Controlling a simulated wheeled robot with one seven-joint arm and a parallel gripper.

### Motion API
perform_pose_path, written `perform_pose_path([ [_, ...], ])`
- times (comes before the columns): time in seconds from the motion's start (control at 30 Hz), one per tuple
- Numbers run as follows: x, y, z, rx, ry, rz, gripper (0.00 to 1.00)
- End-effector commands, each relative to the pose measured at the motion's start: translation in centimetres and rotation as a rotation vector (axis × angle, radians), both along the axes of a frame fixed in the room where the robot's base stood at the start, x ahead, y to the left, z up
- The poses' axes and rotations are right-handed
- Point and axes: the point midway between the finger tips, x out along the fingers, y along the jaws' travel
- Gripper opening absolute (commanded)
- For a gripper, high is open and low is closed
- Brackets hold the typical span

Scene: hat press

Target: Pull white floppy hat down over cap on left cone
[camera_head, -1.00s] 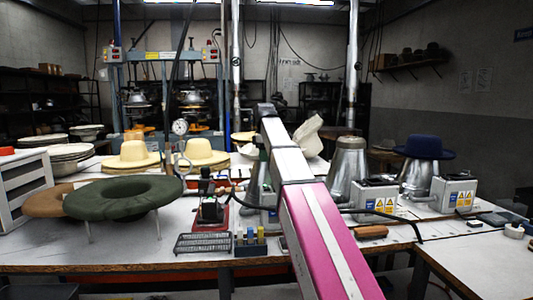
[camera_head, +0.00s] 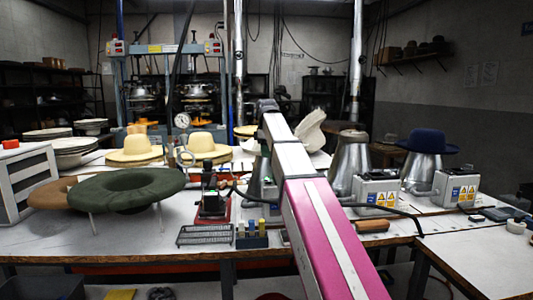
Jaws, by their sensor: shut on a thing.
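The white floppy hat (camera_head: 311,131) shows just right of my arm. It stands tilted, with its top leaning up to the right, and its left part is hidden behind the arm. The left cone (camera_head: 256,176) is grey metal and mostly hidden behind my arm; only a strip shows on the arm's left side. The cap on it cannot be made out. My pink and grey arm reaches up the middle of the picture to a dark end near the hat. My gripper's jaws are hidden behind the arm, so I cannot see their contact with the hat.
A wooden-handled tool (camera_head: 372,226) lies in front.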

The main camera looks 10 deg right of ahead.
Motion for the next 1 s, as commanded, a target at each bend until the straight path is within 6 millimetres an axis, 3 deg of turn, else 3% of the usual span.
perform_pose_path([
  [1.0,0.02,-0.01,-0.91,0.0,-0.001,0.0,0.0],
])
